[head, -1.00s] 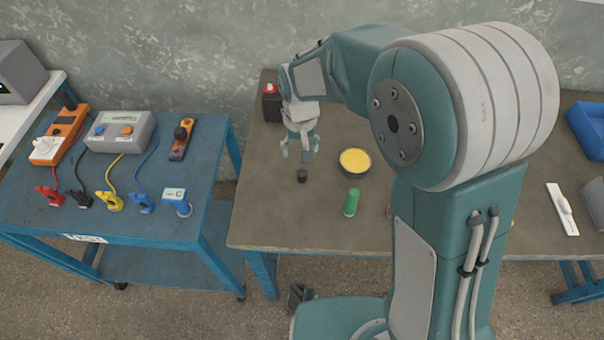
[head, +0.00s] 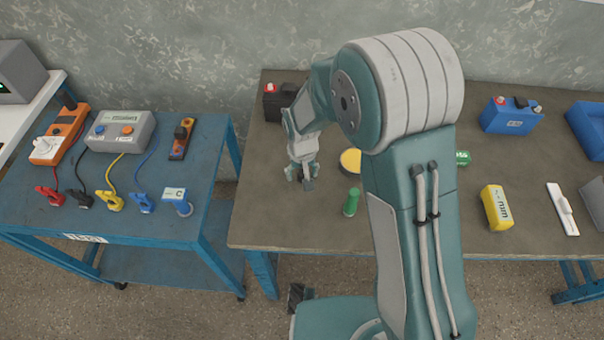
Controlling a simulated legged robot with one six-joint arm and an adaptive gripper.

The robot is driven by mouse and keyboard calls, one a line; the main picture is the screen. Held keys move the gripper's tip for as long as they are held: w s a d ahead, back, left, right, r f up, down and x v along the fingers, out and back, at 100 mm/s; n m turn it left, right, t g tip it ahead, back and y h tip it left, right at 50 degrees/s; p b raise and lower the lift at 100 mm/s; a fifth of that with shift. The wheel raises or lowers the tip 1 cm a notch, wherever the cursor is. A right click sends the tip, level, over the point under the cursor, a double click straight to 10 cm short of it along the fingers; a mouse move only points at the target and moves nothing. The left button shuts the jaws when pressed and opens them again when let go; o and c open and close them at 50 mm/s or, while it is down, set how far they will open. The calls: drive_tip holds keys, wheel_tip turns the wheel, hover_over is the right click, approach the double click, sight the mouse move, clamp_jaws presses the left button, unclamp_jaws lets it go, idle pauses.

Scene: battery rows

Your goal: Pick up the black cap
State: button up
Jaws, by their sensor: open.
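My gripper (head: 300,179) points down over the left part of the brown table, with its fingers open. In the earlier view a small dark round piece, which looks like the black cap, stood on the table at this spot. It is now hidden behind or between my fingers. I cannot tell whether the fingers touch it. A black battery (head: 271,107) with a red cap (head: 271,88) stands at the back left of the table, behind my gripper.
A green cylinder (head: 351,202) and a yellow-topped bowl (head: 350,161), partly covered by my arm, are right of my gripper. A blue battery (head: 511,116), a yellow battery (head: 496,207) and a white tool (head: 562,209) lie farther right. A blue cart (head: 215,190) stands left.

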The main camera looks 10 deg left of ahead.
drive_tip(key=c, duration=0.8)
drive_tip(key=shift+r, duration=0.15)
drive_tip(key=shift+c, duration=0.2)
